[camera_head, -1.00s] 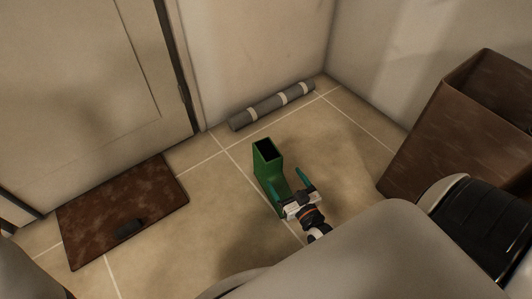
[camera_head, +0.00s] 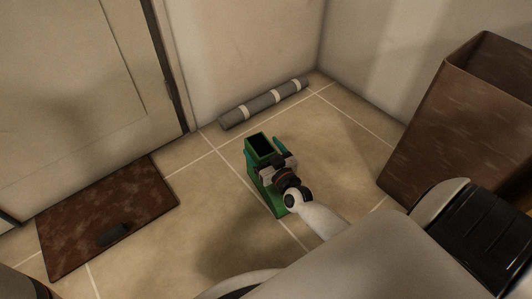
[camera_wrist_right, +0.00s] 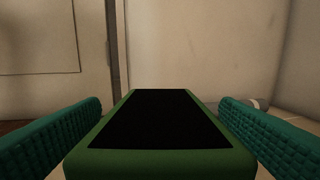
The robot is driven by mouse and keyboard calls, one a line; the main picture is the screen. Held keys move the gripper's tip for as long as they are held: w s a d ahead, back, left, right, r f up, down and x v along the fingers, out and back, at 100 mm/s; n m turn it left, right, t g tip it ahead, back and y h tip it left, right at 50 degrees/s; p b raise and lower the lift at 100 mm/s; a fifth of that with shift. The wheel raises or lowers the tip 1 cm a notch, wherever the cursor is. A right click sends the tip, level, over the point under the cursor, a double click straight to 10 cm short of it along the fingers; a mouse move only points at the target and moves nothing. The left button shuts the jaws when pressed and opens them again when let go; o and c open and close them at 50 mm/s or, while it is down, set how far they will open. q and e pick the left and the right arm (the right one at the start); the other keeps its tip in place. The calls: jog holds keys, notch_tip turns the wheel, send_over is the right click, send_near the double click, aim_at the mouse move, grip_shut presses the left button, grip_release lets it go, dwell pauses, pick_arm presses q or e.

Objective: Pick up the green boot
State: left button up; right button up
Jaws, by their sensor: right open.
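The green boot (camera_head: 268,192) stands upright on the tiled floor, its dark opening facing up. My right gripper (camera_head: 264,148) is at the boot's upper shaft, with one teal finger on each side of it. In the right wrist view the boot's green rim (camera_wrist_right: 165,163) and black opening fill the middle, between the two open teal fingers (camera_wrist_right: 160,140). Gaps show beside the rim, so the fingers look apart from the boot. The gripper's body hides part of the boot in the head view. My left gripper is not in view.
A rolled grey mat (camera_head: 264,104) lies along the back wall. A brown doormat (camera_head: 75,225) with a dark object (camera_head: 113,234) on it lies at the left by the door. A tall brown bin (camera_head: 430,140) stands at the right. Bare floor surrounds the boot.

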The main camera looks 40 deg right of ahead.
jog(key=c, duration=1.4)
jog(key=shift+r, duration=0.1)
jog(key=shift+c, duration=1)
